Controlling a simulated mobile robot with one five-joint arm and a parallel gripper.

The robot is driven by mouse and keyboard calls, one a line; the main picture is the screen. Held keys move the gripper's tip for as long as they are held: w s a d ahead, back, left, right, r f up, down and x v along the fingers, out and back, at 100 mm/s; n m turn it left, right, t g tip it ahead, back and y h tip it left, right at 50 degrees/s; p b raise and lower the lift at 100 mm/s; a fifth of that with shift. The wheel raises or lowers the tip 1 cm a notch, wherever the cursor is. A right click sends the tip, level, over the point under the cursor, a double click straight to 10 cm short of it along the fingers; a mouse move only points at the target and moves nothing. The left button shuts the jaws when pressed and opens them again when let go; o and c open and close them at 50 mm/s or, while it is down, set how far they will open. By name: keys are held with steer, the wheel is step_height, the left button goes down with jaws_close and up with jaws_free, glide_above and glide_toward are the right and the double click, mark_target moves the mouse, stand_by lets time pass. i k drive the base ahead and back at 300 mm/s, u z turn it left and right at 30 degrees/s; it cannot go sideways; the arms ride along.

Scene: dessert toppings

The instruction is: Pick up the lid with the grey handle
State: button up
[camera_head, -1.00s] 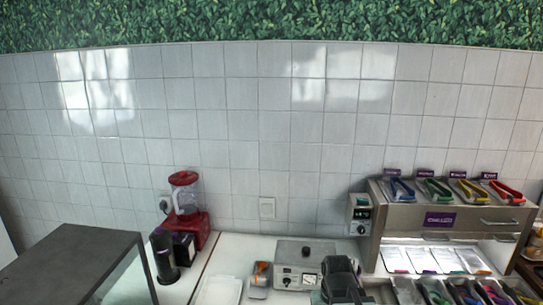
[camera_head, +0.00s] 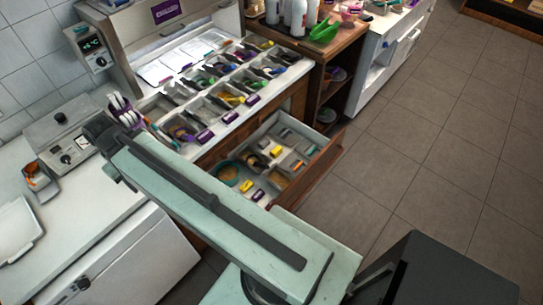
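I cannot make out for certain a lid with a grey handle. A steel countertop unit (camera_head: 62,160) with a dial stands at the left, and a flat metal lid (camera_head: 58,122) seems to cover its top; its handle is not clear, and my arm's end partly hides its right side. My gripper (camera_head: 98,127) is the dark end of my pale green arm, in front of the unit's right side. Its fingers are not distinct, so whether it is open or holds anything does not show.
Topping trays (camera_head: 215,92) with coloured tongs or scoops fill the counter beyond my arm. An open drawer (camera_head: 318,160) with bowls and small items juts out beside my arm. A small metal container (camera_head: 40,182) stands left of the unit. The tiled floor (camera_head: 440,130) at right is clear.

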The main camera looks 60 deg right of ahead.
mark_target(287, 136)
steer(key=z, duration=0.45)
steer(key=k, duration=1.3)
steer(key=z, duration=0.65)
steer(key=i, duration=1.15)
steer(key=z, duration=0.6)
